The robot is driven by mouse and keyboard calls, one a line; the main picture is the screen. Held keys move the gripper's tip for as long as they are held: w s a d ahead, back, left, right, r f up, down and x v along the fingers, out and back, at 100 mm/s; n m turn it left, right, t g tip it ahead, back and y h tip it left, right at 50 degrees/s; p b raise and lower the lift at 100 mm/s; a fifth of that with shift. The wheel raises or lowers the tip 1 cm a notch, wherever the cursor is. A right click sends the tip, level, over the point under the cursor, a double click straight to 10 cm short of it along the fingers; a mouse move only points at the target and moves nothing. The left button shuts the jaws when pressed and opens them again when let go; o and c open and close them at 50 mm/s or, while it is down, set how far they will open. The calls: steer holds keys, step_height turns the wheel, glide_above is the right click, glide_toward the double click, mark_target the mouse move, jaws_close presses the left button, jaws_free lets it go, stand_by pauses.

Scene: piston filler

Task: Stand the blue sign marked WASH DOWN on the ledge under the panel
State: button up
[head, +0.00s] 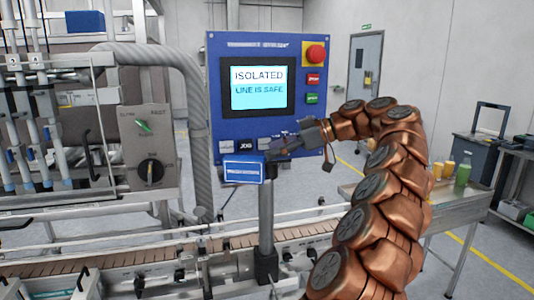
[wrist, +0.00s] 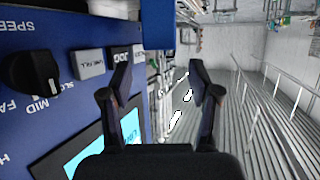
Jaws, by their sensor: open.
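A small blue sign (head: 243,169) with a white border stands about upright just below the lower edge of the blue control panel (head: 225,105). Its lettering is too small to read. The ledge under it is mostly hidden by the sign. My gripper (head: 276,152) is in front of the panel's lower right part, just right of and above the sign. In the wrist view my gripper (wrist: 160,78) is open, with nothing between its fingers. A blue shape, probably the sign (wrist: 158,25), lies beyond the fingertips, apart from them.
The panel has a lit screen (head: 258,87), a red emergency button (head: 315,53) and several push buttons close to my gripper. A grey post (head: 266,220) rises from the conveyor (head: 120,262) below. A side table with bottles (head: 463,172) stands at right.

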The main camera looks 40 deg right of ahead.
steer(key=shift+p+v, duration=0.9)
steer(key=shift+v, duration=0.7)
